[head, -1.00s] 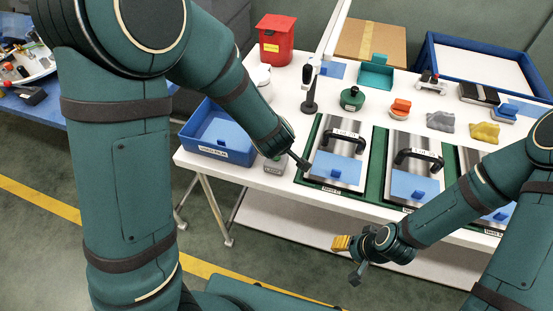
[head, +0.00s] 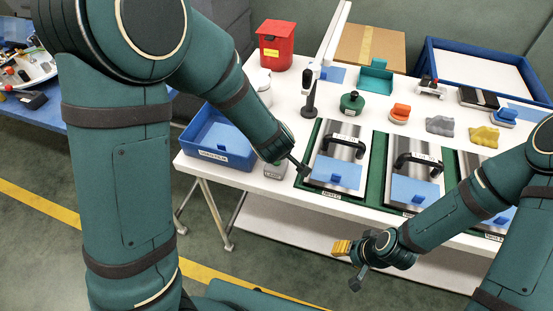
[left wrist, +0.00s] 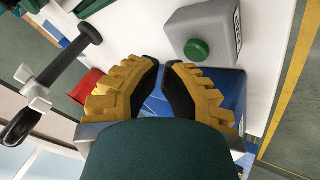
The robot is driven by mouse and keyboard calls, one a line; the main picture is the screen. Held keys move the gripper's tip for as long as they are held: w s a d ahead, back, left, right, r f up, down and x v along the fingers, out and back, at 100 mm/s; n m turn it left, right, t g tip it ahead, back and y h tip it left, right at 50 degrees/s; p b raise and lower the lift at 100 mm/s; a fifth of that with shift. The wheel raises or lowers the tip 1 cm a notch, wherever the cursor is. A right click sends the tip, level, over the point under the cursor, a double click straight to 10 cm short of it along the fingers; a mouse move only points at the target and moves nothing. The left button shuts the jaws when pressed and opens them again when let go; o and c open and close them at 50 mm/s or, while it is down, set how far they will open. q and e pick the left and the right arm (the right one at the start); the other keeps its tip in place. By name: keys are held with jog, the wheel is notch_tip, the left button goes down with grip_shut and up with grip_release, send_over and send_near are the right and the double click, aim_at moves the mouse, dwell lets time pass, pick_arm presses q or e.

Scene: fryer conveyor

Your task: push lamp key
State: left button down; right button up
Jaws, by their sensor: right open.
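A grey box (left wrist: 204,28) with a round green button (left wrist: 196,50) on it shows at the top of the left wrist view. It carries a small label that I cannot read. In the head view the grey box (head: 275,169) stands at the table's front left edge, largely hidden by my left arm. My left gripper (left wrist: 165,64) has its two yellow, black-padded fingers a little apart, with nothing held between them. The button lies just beyond the right finger's tip, apart from it in the picture. My right gripper (head: 348,262) is open and empty in front of the table.
A blue bin (head: 217,145) is left of the grey box, and a red container (head: 276,45) stands behind. Steel panels with black handles, such as the nearest one (head: 326,169), lie to the right. A dark upright lever (head: 310,98) stands behind them.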

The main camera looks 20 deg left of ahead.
pick_arm(q)
jog(key=shift+f, duration=0.1)
dwell(0.3)
jog(key=shift+f+b, duration=0.3)
jog(key=shift+f, duration=0.1)
jog(key=shift+f, duration=0.2)
dwell(0.4)
jog(key=shift+r, duration=0.15)
jog(key=shift+r+p, duration=0.6)
jog(key=shift+p, duration=0.15)
jog(key=shift+f, duration=0.1)
